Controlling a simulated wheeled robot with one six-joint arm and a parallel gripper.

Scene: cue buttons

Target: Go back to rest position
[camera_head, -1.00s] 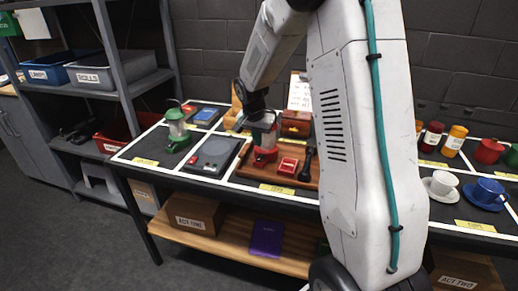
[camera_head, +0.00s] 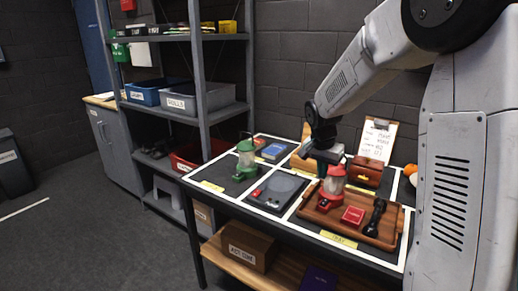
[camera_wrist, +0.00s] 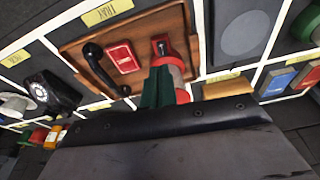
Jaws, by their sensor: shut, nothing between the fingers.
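My gripper (camera_head: 326,153) is shut and empty above the table, just above and left of the red lantern (camera_head: 332,186) in the head view. In the wrist view my shut fingers (camera_wrist: 158,84) overlap part of the red lantern (camera_wrist: 180,76); I cannot tell whether they touch it. The lantern stands on the wooden tray (camera_head: 321,220), with a red box (camera_head: 353,215) and a black handset-shaped item (camera_head: 375,217) beside it. The tray also shows in the wrist view (camera_wrist: 140,32).
A green lantern (camera_head: 246,160) and a dark pad with a grey disc (camera_head: 281,187) stand left of the tray. A wooden chest (camera_head: 366,171) and clipboard (camera_head: 377,140) are behind it. Shelves with bins (camera_head: 208,96) stand at the left. The floor (camera_head: 90,235) in front is clear.

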